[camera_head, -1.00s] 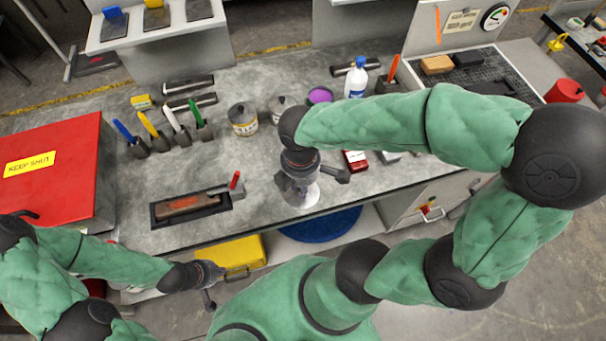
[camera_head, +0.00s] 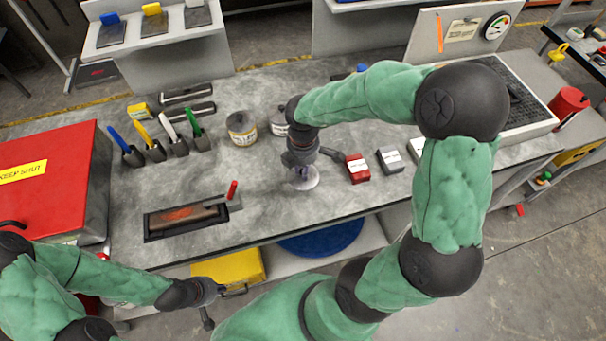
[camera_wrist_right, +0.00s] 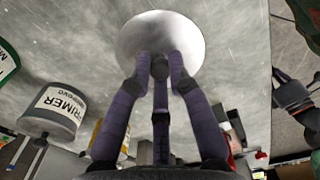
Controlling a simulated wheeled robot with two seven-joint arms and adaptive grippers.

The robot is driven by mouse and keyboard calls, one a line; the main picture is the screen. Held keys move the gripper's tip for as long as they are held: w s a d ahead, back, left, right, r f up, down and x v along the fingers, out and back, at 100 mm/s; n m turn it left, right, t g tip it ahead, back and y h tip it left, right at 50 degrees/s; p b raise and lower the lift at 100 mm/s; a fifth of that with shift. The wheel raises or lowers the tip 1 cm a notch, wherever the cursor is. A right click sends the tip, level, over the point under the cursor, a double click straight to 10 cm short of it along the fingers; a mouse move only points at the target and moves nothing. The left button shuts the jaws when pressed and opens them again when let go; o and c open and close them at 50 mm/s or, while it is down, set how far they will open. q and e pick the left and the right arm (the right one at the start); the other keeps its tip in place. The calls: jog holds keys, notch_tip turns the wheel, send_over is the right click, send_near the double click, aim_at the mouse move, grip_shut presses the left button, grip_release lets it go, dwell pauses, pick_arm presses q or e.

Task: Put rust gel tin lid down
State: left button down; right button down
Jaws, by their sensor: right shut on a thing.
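My right gripper (camera_head: 302,170) is shut on a pale round tin lid (camera_head: 309,183) over the front middle of the bench (camera_head: 270,210). In the right wrist view its fingers (camera_wrist_right: 160,70) close at the middle of the lid (camera_wrist_right: 160,25). The lid is close to the grey top; I cannot tell whether it touches. Two tins, one with a yellow and white label (camera_head: 241,129) and one grey (camera_head: 278,121), stand behind it; I cannot tell which is rust gel. My left gripper (camera_head: 212,293) is low in front of the bench, its fingers unclear.
A red box (camera_head: 358,168) and a grey box (camera_head: 390,159) stand right of the lid. A tray (camera_head: 186,219) with a rusty piece lies left. Brushes in holders (camera_head: 160,148) and a large red case (camera_head: 45,190) are further left.

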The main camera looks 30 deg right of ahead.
jog(key=shift+w+d+f, duration=0.1)
jog(key=shift+w+f, duration=0.05)
jog(key=shift+f, duration=0.15)
jog(key=shift+w+d+f+b, duration=0.15)
jog(key=shift+f+b, duration=0.4)
jog(key=shift+f, duration=1.1)
jog(key=shift+f, duration=0.2)
jog(key=c, duration=1.2)
grip_release()
jog(key=shift+o, duration=0.2)
jog(key=shift+r, duration=0.55)
notch_tip(320, 180, up, 11)
jog(key=p, duration=0.3)
jog(key=shift+r, duration=0.2)
